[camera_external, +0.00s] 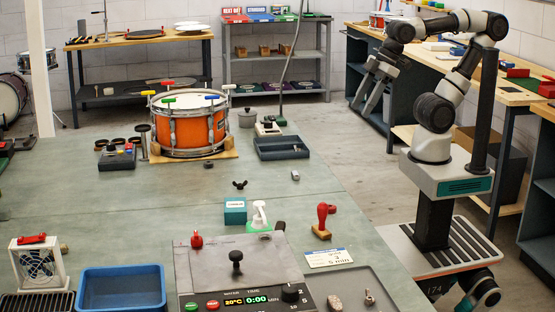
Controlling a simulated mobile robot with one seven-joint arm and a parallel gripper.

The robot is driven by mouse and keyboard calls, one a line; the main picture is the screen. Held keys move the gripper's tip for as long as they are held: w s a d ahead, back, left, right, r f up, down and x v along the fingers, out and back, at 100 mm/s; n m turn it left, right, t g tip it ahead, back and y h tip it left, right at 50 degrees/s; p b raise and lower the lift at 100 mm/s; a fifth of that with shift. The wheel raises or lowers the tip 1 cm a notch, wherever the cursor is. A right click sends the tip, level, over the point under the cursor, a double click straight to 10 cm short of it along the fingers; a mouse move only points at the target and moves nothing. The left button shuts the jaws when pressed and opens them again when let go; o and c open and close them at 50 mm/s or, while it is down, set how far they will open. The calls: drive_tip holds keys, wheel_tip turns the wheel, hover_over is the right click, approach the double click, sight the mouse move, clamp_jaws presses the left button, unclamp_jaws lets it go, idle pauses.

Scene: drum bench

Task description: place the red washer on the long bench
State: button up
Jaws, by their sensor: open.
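My gripper (367,106) is open and raised in the air at the upper right, pointing down, well apart from the red piece. Nothing shows between its fingers.
An orange drum (190,128) stands on the table's far part. A grey control panel (240,270), a blue bin (122,290) and a dark tray (282,148) also stand there. Red blocks (517,73) lie on the right bench. Bare table lies around the black wing nut (240,185).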

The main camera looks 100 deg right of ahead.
drive_tip(key=w+a+r+n+g, duration=0.1)
drive_tip(key=w+a+n, duration=0.3)
drive_tip(key=n, duration=0.2)
drive_tip(key=n+g+h+b, duration=0.2)
drive_tip(key=n, duration=1.8)
hover_over(331, 206)
drive_tip(key=s+a, duration=0.2)
drive_tip(key=s+x, duration=0.1)
drive_tip(key=x, duration=0.4)
drive_tip(key=a+x, duration=0.1)
drive_tip(key=x, duration=0.4)
drive_tip(key=s+a+f+x, duration=0.1)
drive_tip(key=x, duration=0.4)
drive_tip(key=shift+s+a, duration=0.2)
drive_tip(key=shift+s, duration=0.1)
drive_tip(key=b+x, duration=0.2)
drive_tip(key=x, duration=0.4)
drive_tip(key=shift+d+f, duration=0.15)
drive_tip(key=shift+f, duration=0.05)
drive_tip(key=c, duration=1.2)
drive_tip(key=shift+c, duration=0.2)
drive_tip(key=shift+r, duration=0.15)
